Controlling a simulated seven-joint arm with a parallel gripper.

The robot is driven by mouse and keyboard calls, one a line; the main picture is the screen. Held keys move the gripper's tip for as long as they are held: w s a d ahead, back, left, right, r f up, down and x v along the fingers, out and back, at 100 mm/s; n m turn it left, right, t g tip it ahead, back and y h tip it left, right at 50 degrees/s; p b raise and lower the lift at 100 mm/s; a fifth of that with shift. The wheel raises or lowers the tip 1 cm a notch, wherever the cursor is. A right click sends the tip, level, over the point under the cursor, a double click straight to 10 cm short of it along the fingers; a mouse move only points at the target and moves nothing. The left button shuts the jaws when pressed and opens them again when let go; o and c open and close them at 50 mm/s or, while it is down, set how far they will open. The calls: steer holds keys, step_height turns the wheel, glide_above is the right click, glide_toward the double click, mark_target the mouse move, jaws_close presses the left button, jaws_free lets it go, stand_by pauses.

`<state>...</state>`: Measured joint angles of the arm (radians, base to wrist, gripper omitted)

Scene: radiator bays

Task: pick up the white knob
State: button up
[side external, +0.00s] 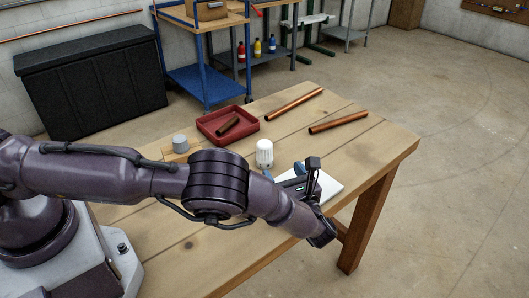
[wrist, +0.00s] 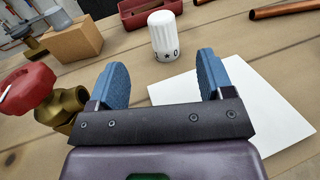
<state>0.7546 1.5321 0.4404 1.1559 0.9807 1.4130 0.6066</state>
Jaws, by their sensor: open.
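The white knob (side external: 265,153) stands upright on the wooden table, between the red tray and a white sheet. In the wrist view the white knob (wrist: 164,36) shows ribbed sides and dark marks near its base. It lies beyond my fingertips, roughly in line with the gap between them. My gripper (wrist: 162,75) has two blue finger pads spread apart, with nothing between them. In the side view my gripper (side external: 284,172) is partly hidden by my own wrist and hangs over the white sheet, on the near side of the knob.
A red tray (side external: 203,124) holds a short dark pipe piece (side external: 228,127). Copper pipes (side external: 338,122) lie toward the far right. A white sheet (wrist: 270,85) lies under my gripper. A brass valve with a red handle (wrist: 25,87) and a cardboard-coloured block (wrist: 72,40) are at the left.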

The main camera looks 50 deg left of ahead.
mark_target(267, 148)
steer(key=x, duration=1.2)
steer(key=shift+w+a, duration=0.15)
steer(key=shift+a, duration=0.05)
steer(key=c, duration=1.1)
